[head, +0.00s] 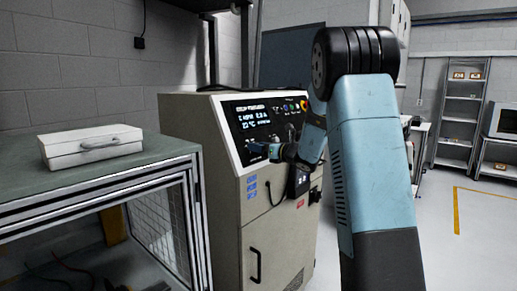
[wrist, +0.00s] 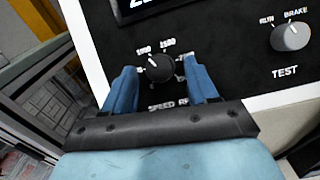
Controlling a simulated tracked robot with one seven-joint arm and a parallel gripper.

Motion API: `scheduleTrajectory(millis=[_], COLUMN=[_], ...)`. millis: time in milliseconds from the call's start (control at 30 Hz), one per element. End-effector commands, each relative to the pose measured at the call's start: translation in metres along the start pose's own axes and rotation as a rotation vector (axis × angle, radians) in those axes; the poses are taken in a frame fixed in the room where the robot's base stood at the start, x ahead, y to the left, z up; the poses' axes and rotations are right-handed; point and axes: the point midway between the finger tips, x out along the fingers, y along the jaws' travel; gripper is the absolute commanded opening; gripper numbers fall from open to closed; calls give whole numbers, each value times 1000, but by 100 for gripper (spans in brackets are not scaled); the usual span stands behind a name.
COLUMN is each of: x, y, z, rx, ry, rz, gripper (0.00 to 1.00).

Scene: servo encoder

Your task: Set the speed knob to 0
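The speed knob (wrist: 160,69) is a round black dial on the black control panel, in the middle of the wrist view. A small white mark on it points up and slightly left, towards the printed number at its upper left. Lettering starting "SPEED" lies below it, partly covered. My gripper (wrist: 159,74) is open, with one blue finger on each side of the knob and a visible gap to each. In the head view my gripper (head: 259,151) is at the lower part of the panel, and the knob is hidden there or too small to make out.
The beige cabinet (head: 205,125) carries the panel, with a lit display (head: 252,117) above my gripper. A grey TEST knob (wrist: 291,36) with RUN and BRAKE marks sits to the right. A workbench (head: 100,180) with a white case (head: 90,146) stands left.

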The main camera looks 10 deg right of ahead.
Motion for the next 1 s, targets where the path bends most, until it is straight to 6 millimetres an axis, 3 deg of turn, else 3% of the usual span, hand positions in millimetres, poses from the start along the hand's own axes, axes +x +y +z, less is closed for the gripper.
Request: scheduleTrajectory(millis=[67, 533, 567, 1000], x=[0, 0, 5, 1], y=[0, 0, 9, 0], z=[0, 0, -1, 0], rx=[0, 0, 0, -82], ry=[0, 0, 0, 4], rz=[0, 1, 3, 42], gripper=[50, 5, 4, 4])
